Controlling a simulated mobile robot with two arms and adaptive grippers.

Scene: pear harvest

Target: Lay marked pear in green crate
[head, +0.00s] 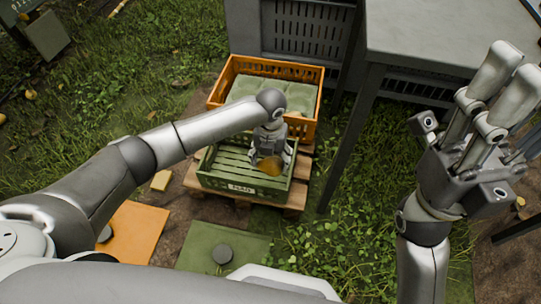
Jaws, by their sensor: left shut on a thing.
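A yellow-brown pear (270,166) is held in my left gripper (271,156), which points down over the right part of the green crate (212,183). The fingers partly hide the pear, and I see no mark on it. The pear is at or just above the crate's slatted inside; I cannot tell if it touches. The crate has a pale label on its front wall. My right gripper (507,85) is raised at the right, far from the crate, with its fingers apart and nothing seen between them.
An orange crate (221,84) with pale green padding stands behind the green one. Both rest on a wooden pallet (297,190). A grey table (420,35) stands at the right. An orange mat (138,228) and a green mat (210,240) lie in front on the ground.

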